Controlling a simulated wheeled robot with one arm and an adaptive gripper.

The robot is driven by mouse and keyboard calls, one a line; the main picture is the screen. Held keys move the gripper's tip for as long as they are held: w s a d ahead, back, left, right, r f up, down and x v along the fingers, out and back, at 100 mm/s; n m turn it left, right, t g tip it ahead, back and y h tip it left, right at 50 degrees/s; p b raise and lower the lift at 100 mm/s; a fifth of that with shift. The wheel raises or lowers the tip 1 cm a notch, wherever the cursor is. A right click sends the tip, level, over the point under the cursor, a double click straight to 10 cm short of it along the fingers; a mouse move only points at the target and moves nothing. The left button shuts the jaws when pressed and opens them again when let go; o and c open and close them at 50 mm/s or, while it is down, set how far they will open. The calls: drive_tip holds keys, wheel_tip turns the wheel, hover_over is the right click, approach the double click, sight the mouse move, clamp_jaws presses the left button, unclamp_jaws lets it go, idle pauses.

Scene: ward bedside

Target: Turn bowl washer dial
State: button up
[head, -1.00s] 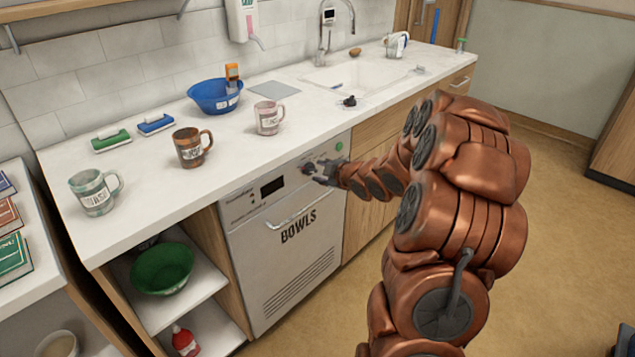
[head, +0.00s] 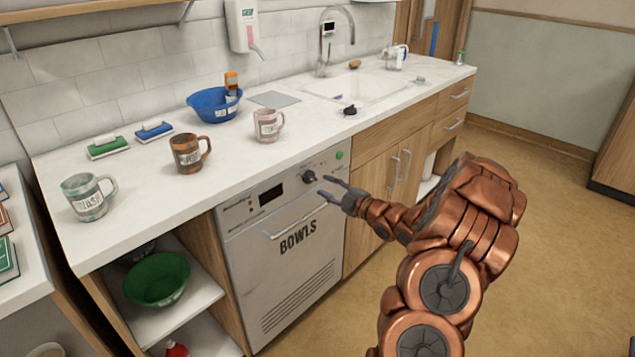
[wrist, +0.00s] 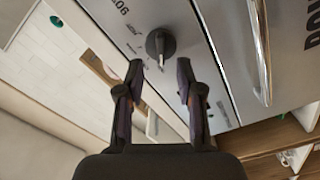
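The bowl washer (head: 285,255) is a light grey front-panel machine marked "BOWLS" under the counter. Its dark round dial (head: 309,177) sits on the upper panel, right of the black display. In the wrist view the dial (wrist: 160,44) shows a lighter pointer bar and lies just beyond the fingertips, centred between them. My gripper (head: 325,187) is open and empty, its two fingers spread, a short way out from the dial and not touching it. In the wrist view, the gripper (wrist: 160,66) has clear space between its fingers.
A bar handle (head: 303,212) crosses the washer front below the dial. A green button (head: 340,155) is at the panel's right. The counter (head: 225,155) above holds mugs and a blue bowl (head: 215,105). An open shelf with a green bowl (head: 157,278) is at left. Floor at right is clear.

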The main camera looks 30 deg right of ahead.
sight(314, 180)
drive_tip(key=shift+x, duration=2.25)
drive_tip(key=shift+f, duration=0.1)
clamp_jaws()
